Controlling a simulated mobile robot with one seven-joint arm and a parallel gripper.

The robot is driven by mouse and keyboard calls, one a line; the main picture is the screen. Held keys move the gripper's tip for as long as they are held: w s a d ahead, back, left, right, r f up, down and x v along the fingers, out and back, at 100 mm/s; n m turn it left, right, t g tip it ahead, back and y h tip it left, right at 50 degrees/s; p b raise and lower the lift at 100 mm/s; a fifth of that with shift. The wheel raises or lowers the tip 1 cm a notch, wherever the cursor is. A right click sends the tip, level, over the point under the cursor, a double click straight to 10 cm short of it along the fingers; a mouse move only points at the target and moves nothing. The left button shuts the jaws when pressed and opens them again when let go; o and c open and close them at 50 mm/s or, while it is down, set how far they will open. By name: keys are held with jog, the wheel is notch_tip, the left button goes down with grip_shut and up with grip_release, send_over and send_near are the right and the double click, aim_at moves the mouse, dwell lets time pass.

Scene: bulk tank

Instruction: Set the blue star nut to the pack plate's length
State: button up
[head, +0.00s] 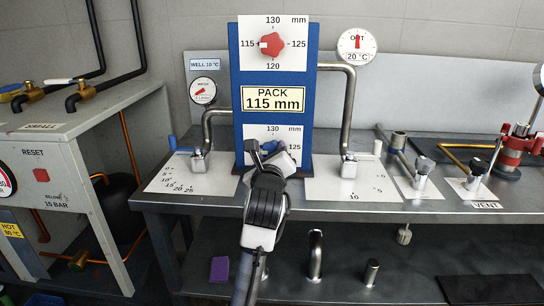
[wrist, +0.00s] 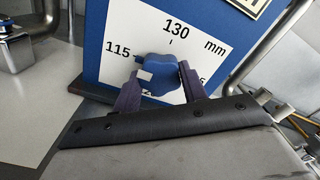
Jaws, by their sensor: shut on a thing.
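The blue star nut (wrist: 165,70) sits on a white dial plate (wrist: 120,20) marked in mm, with 130 above and 115 at left. My gripper (wrist: 160,85) is shut on the nut, one finger on each side. In the head view my gripper (head: 270,150) hides most of the nut and the lower dial. The pack plate (head: 273,99) on the blue panel reads 115 mm.
A red star nut (head: 272,44) on the upper dial has its white mark towards 115. Bent steel pipes flank the blue panel (head: 237,80). Lever valves stand on scale plates at left (head: 197,162) and right (head: 348,165). A red press (head: 515,145) stands at far right.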

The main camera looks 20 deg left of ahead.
dwell(0.3)
jog(key=o, duration=1)
jog(key=shift+c, duration=0.2)
jog(key=shift+s, duration=0.1)
jog(key=b+v, duration=0.2)
jog(key=v, duration=1.1)
jog(key=shift+s, duration=0.3)
jog(key=shift+d, duration=0.1)
